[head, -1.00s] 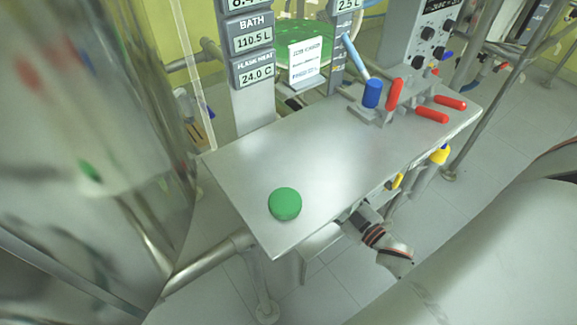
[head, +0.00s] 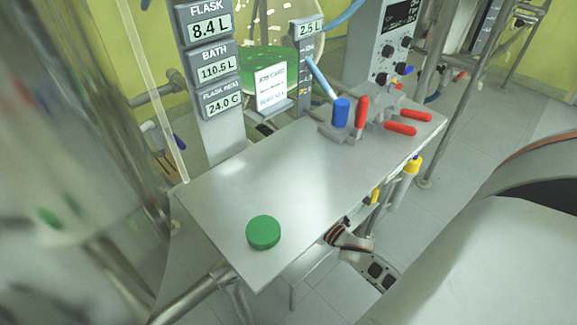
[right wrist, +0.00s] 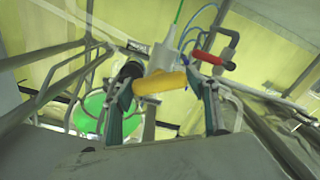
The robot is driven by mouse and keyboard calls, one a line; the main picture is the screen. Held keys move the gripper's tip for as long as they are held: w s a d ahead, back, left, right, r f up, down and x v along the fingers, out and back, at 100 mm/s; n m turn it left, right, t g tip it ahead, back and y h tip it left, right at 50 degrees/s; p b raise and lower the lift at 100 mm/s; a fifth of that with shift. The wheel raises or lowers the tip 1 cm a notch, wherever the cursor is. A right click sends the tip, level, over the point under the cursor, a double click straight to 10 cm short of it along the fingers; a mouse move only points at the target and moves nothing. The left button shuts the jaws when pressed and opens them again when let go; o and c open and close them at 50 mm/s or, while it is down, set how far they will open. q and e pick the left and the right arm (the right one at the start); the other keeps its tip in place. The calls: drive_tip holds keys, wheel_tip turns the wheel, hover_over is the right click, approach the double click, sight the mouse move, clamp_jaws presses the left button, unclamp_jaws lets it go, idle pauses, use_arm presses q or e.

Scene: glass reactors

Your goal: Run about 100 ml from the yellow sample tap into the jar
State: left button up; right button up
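In the right wrist view, a yellow handle (right wrist: 160,83) lies across the space between the fingers of my right gripper (right wrist: 168,88). The fingers are apart, and I cannot tell whether either touches the handle. In the head view, yellow parts show beyond the shelf's right edge, one higher (head: 413,164) and one lower (head: 375,195). A green round lid (head: 263,232) lies on the near end of the steel shelf (head: 225,195). I cannot make out the jar. My left gripper is not in view.
A blue handle (head: 341,112) and several red handles (head: 361,110) stand at the shelf's far end. Displays (head: 210,68) read flask 8.4 L, bath 110.5 L and 24.0 C; another (head: 310,27) reads 2.5 L. A green flask (head: 270,55) stands behind. The shelf's middle is clear.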

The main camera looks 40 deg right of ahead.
drive_tip(key=c, duration=0.5)
drive_tip(key=shift+r+m+p, duration=0.2)
drive_tip(key=shift+m+p, duration=0.1)
drive_tip(key=shift+m, duration=0.1)
drive_tip(key=shift+r+m+p, duration=0.1)
drive_tip(key=shift+m+p, duration=0.55)
drive_tip(key=shift+m, duration=0.35)
drive_tip(key=shift+d+m+p, duration=0.1)
drive_tip(key=shift+m+p, duration=0.5)
drive_tip(key=shift+m, duration=0.5)
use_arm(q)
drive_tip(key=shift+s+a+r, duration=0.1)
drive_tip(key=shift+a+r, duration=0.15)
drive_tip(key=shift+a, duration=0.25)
use_arm(e)
drive_tip(key=shift+f+m, duration=0.2)
drive_tip(key=shift+m, duration=0.3)
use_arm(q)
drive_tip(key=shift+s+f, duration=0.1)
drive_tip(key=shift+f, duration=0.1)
use_arm(e)
drive_tip(key=shift+f, duration=0.1)
